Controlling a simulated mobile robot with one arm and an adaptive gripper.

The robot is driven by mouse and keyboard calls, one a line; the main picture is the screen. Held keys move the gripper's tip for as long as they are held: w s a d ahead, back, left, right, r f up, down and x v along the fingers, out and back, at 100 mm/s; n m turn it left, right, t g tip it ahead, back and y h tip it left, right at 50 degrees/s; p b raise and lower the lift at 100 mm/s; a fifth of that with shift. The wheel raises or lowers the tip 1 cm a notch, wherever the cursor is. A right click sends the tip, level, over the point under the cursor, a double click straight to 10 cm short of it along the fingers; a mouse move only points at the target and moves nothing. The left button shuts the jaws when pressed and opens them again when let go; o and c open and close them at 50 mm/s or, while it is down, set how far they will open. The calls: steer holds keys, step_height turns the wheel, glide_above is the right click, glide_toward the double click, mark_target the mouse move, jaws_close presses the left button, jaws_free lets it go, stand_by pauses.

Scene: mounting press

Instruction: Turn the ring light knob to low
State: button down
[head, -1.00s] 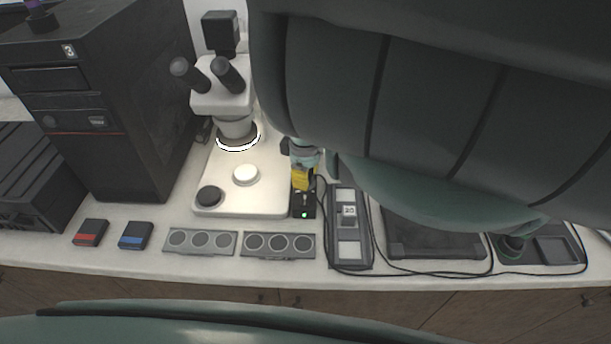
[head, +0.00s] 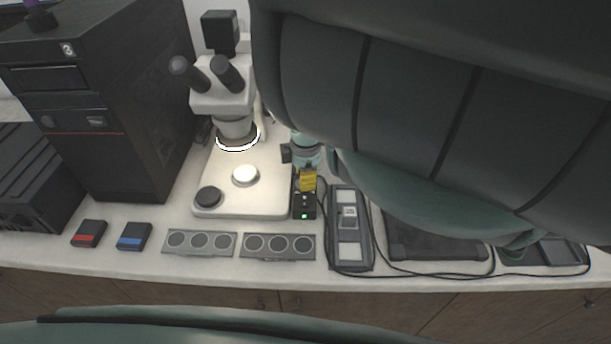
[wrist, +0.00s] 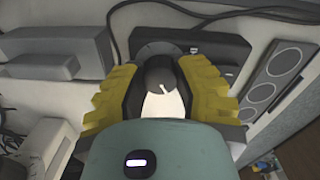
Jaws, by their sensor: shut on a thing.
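The ring light control box (head: 304,210) is small and black, with a lit green light, and stands right of the microscope base. Its dark round knob (wrist: 158,72) carries a white pointer line and sits between my yellow fingers in the wrist view. My gripper (wrist: 160,84) is shut on the knob; in the head view my gripper (head: 307,183) is over the back of the box and partly hides it. The ring light (head: 238,143) glows white under the microscope head. The knob's scale marks cannot be read.
The microscope (head: 226,95) stands close left of my gripper. A grey slide-like holder (head: 348,255) and cables lie to the right. Two three-well blocks (head: 200,243) lie in front, near the bench edge. A black tower (head: 110,120) stands at left.

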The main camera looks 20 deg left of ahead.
stand_by(0.3)
steer(key=c, duration=0.6)
jaws_free()
steer(key=shift+r, duration=0.1)
step_height(320, 180, up, 5)
steer(key=shift+d, duration=0.1)
steer(key=shift+s+r, duration=0.15)
steer(key=shift+r, duration=0.95)
